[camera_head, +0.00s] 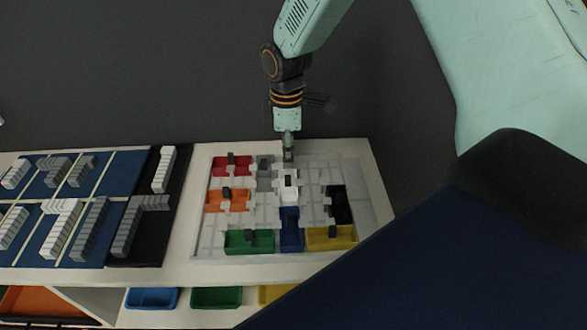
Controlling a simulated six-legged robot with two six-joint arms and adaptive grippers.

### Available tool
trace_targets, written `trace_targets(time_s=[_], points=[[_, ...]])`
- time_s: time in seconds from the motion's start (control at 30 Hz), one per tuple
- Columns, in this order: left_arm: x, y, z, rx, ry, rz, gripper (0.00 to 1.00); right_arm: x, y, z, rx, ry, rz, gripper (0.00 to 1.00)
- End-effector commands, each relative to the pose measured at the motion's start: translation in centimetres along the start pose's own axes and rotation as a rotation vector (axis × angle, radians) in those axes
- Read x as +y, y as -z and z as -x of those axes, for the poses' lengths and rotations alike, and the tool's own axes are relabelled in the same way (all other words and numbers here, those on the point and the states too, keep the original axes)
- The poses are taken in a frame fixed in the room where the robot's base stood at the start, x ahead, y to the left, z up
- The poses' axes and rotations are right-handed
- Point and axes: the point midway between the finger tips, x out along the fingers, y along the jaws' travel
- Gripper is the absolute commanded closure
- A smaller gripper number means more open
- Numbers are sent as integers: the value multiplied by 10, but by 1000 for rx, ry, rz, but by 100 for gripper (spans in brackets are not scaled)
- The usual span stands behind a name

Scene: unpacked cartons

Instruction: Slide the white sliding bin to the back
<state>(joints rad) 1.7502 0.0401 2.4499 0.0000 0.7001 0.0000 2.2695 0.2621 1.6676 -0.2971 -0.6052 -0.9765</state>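The white sliding bin (289,192) is in the middle of the grey sliding-puzzle board (362,220), in the camera_head view. A dark blue bin (290,230) lies just in front of it. My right gripper (288,157) points down at the back edge of the board, just behind the white bin. Its fingers look narrow and close together from here, and I cannot tell whether they are open or whether they touch the bin. My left gripper is not in view.
Red (232,167), orange (225,201), green (249,243), yellow (332,238), black (340,206) and grey (264,178) bins share the board. A blue panel with grey blocks (125,170) lies left. More bins (152,298) stand on the shelf below.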

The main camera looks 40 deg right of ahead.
Motion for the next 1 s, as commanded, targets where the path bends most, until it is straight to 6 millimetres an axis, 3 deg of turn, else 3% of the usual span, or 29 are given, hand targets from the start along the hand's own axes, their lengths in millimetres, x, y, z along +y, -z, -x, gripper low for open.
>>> trace_targets(time_s=[0.53,0.93,1.0], points=[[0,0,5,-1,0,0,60,-3,2,-69,-2,1,1,62],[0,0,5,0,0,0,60,0,0,-78,-1,-1,0,62],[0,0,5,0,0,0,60,0,-1,-78,-1,-1,0,67]])
